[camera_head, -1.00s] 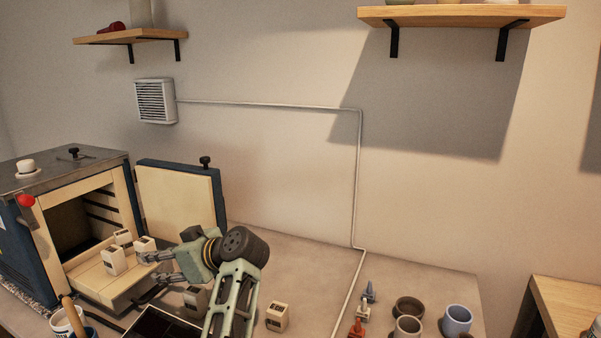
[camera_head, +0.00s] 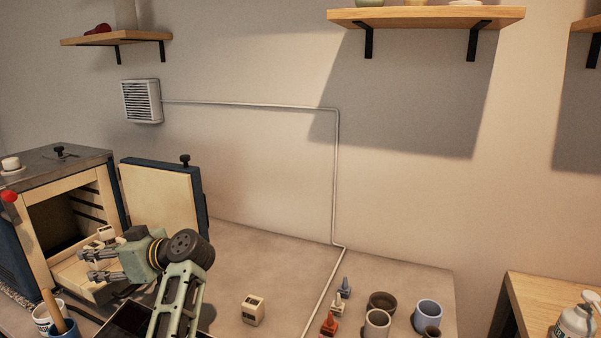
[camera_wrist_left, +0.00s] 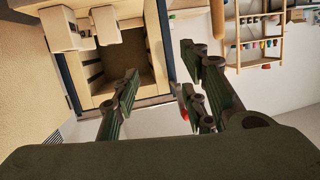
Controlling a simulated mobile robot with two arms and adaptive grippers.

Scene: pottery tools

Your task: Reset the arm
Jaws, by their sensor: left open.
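My left gripper (camera_head: 88,266) is open in the head view, in front of the open kiln (camera_head: 70,212). Its fingers point left toward the kiln's pulled-out tray, and part of that tray is hidden behind my arm. Small cream blocks with dark openings (camera_head: 106,234) stand on the tray close to the fingers. In the left wrist view the gripper fingers (camera_wrist_left: 165,100) are spread apart with nothing between them. Two cream blocks (camera_wrist_left: 62,28) show at the upper left there, apart from the fingers. My right gripper is in neither view.
The kiln door (camera_head: 160,198) stands open beside the kiln. A single cream block (camera_head: 253,310) sits on the table to the right of my arm. Several cups (camera_head: 377,322) and small coloured pieces (camera_head: 330,323) stand further right. A wooden side table (camera_head: 540,300) holds a bottle.

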